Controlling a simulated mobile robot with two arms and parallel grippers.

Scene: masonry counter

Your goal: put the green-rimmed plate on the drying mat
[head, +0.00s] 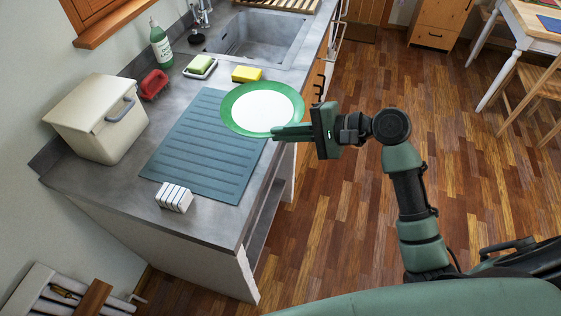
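The green-rimmed plate (262,107) has a white centre and shows face up. In the picture it covers the far right corner of the drying mat (203,150), a blue-green ribbed mat on the counter. The plate's right side reaches the counter's front edge. My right gripper (278,132) comes in from the right, with its fingers closed at the plate's near right rim. It appears shut on that rim. Whether the plate's underside touches the mat is hidden. My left gripper is out of view.
A cream bin (97,118) and a red object (154,85) stand left of the mat; a white rack (174,197) stands at its near end. Beyond are a yellow sponge (247,74), a soap dish (200,69), a green bottle (161,45) and the sink (262,37).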

